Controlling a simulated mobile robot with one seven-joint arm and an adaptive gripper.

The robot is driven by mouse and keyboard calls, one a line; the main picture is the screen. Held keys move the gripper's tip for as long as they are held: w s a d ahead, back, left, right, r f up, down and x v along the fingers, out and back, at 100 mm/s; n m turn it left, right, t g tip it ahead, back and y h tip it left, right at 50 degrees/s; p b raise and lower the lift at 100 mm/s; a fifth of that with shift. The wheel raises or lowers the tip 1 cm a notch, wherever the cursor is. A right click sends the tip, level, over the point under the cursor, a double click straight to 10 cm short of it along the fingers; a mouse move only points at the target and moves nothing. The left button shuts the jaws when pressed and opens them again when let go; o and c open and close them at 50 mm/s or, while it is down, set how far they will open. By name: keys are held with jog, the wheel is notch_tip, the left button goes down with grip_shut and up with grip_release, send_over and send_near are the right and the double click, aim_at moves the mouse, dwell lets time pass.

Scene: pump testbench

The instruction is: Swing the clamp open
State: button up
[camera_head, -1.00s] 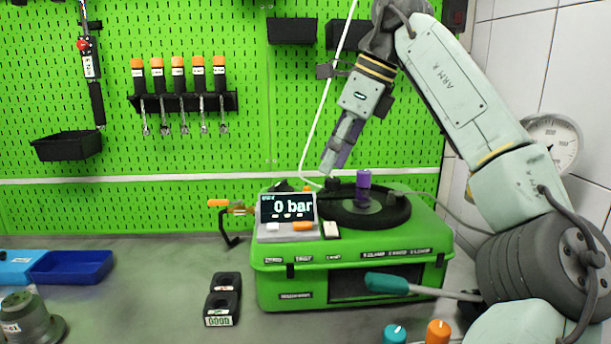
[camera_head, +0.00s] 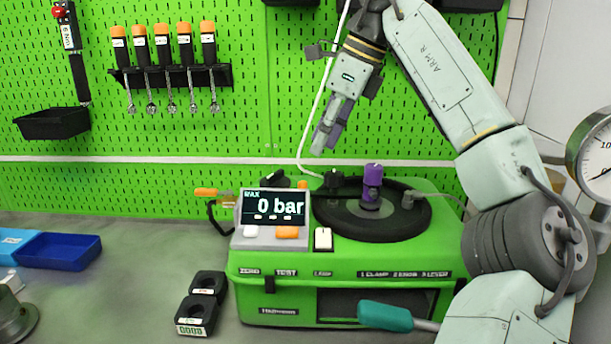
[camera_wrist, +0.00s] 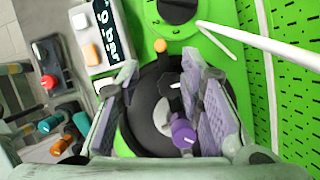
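The green pump testbench (camera_head: 270,300) stands on the grey table, with a black round plate (camera_head: 400,222) on top. A purple knob-like part (camera_head: 371,187) stands upright on the plate and also shows in the wrist view (camera_wrist: 182,133). An orange-handled clamp-like part (camera_head: 207,193) sits at the bench's back left; I cannot tell for sure that it is the clamp. My gripper (camera_head: 322,142) hangs above the back of the plate, pointing down. In the wrist view, its two purple-padded fingers (camera_wrist: 160,85) are apart, with nothing held between them.
The display (camera_head: 274,206) reads 0 bar. A teal-handled lever (camera_head: 385,316) juts out at the bench front. A white hose or cable (camera_head: 316,120) runs down behind my gripper. A pressure gauge (camera_head: 598,165) is at right.

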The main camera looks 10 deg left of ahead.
aim_at(303, 182)
jog(key=x, duration=0.9)
jog(key=shift+p, duration=0.35)
jog(key=shift+c, duration=0.3)
grip_shut()
